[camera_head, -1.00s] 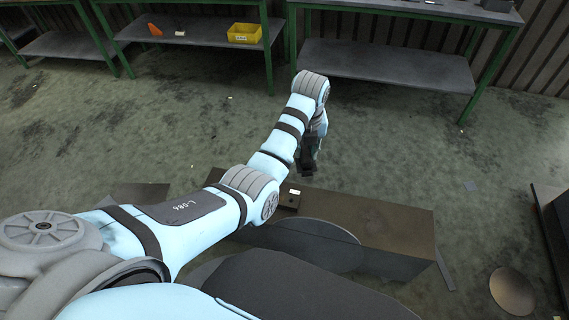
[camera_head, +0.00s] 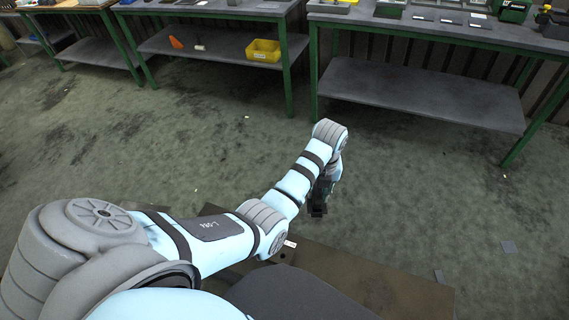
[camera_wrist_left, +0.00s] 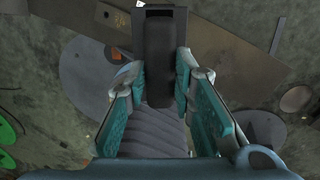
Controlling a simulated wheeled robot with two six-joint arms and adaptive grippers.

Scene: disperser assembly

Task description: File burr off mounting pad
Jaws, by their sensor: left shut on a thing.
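My left gripper (camera_head: 322,190) hangs above the floor, just past the far edge of a long brown block (camera_head: 385,282). In the left wrist view, its two teal fingers (camera_wrist_left: 160,78) are shut on a dark elongated tool (camera_wrist_left: 160,45) with a squared end; a grey ridged part shows below it. A small dark piece with a hole and a white label (camera_head: 290,244) sits on the block beside my left forearm; it may be the mounting pad, but I cannot tell. No burr can be made out. My right gripper is out of view.
Green-framed benches stand at the back; one lower shelf holds a yellow bin (camera_head: 263,50) and an orange item (camera_head: 176,43). Small dark plates and tools lie on the right bench top (camera_head: 440,36). Open green-grey floor (camera_head: 200,140) lies between.

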